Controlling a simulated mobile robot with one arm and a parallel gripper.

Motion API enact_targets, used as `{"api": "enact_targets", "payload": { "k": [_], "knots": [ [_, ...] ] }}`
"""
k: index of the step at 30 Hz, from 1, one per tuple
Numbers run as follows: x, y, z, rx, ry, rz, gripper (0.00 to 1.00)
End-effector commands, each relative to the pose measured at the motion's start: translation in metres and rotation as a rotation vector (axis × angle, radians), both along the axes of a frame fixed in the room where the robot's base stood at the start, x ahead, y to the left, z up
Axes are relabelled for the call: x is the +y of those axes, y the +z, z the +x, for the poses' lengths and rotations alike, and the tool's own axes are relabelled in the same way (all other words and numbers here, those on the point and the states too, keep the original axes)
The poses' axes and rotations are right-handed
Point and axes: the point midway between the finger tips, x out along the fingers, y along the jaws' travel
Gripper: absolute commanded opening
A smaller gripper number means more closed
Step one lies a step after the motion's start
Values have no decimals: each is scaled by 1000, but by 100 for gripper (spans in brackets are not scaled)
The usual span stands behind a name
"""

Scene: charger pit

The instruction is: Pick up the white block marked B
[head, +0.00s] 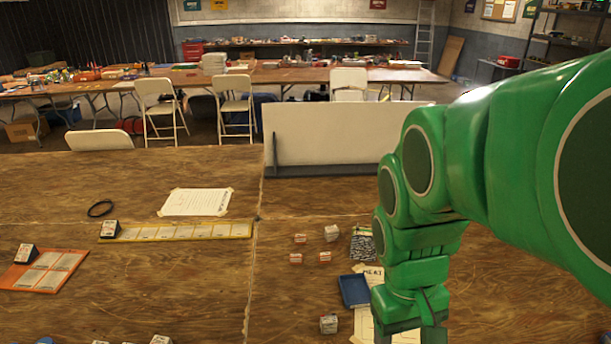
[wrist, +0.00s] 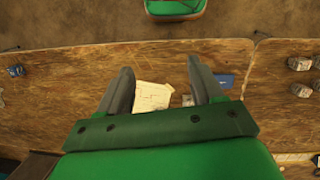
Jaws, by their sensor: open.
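Several small white blocks sit on the wooden table in the head view. One block (head: 329,324) is near the front, left of my arm, and another block (head: 331,233) is farther back. More blocks (head: 160,340) are cut off at the bottom edge. Their markings are too small to read, so I cannot tell which is B. My gripper (wrist: 159,66) is open and empty above the table; its fingertips are not clear in the head view. In the wrist view, a small pale object (wrist: 187,101) shows beside the right finger, and several blocks (wrist: 300,63) lie at the right.
A blue booklet or tray (head: 354,290) and papers (head: 364,326) lie beside my arm. Small red-and-white boxes (head: 296,258) stand nearby. A white upright panel (head: 330,134) stands at the back. A yellow strip (head: 185,231) and an orange card (head: 45,270) lie left.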

Motion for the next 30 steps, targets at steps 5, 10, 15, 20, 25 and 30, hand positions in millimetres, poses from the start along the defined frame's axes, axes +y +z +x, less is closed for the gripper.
{"api": "enact_targets", "payload": {
  "k": [5,10,15,20,25,30],
  "knots": [
    [-13,5,40,18,83,-49,66],
    [-24,9,77,35,163,-94,66],
    [-34,10,115,54,245,-141,66],
    [-42,9,151,75,319,-183,66],
    [-49,7,190,98,399,-229,66],
    [-54,3,228,124,478,-273,66]
  ]
}}
